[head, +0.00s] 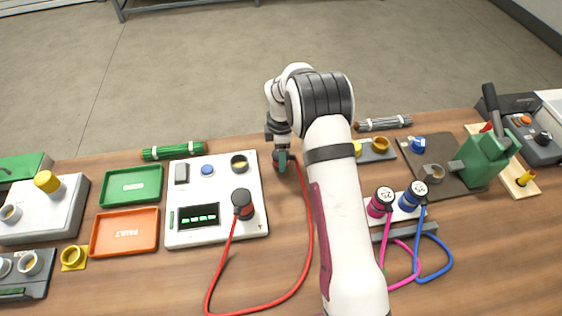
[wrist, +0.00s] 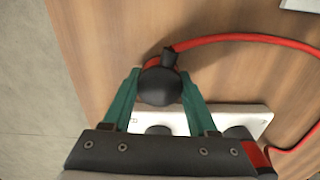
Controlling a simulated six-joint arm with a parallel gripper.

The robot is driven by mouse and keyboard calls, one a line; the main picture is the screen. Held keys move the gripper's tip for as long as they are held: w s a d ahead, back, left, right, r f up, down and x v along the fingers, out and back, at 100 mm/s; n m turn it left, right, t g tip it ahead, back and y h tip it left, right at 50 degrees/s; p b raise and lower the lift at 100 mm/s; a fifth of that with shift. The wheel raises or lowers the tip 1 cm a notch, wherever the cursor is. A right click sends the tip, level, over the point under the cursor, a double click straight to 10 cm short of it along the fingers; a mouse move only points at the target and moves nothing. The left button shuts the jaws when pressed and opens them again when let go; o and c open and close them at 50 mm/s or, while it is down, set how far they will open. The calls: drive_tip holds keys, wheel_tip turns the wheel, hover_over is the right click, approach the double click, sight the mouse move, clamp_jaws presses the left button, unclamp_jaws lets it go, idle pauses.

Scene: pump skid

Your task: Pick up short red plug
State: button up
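The short red plug (wrist: 160,82) has a round black top, a red band at its side and a red cable leaving it. In the wrist view it sits between the two teal fingers of my gripper (wrist: 159,88), with no gap seen on either side. In the head view my gripper (head: 281,162) is low over the wood table near its back edge, right of the white tester panel, and mostly hides this plug. Whether the plug touches the table is hard to tell. A second red plug with a black cap (head: 242,203) stands upright on the tester panel (head: 230,232).
The red cable (head: 309,230) loops over the table between the two plugs. Green (head: 131,186) and orange (head: 124,231) trays lie at left. Pink (head: 381,202) and blue (head: 412,196) plugs stand right of my arm. A green device (head: 482,162) stands farther right.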

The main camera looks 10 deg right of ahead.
clamp_jaws()
drive_tip(key=shift+r, duration=0.1)
drive_tip(key=r, duration=0.4)
drive_tip(key=shift+s+d+r, duration=0.15)
drive_tip(key=shift+d+r, duration=0.1)
drive_tip(key=shift+d, duration=0.15)
drive_tip(key=s+d+r, duration=0.5)
drive_tip(key=d+r, duration=0.1)
drive_tip(key=d, duration=0.3)
drive_tip(key=shift+s+d+r, duration=0.2)
drive_tip(key=shift+s, duration=0.05)
drive_tip(key=shift+a, duration=0.1)
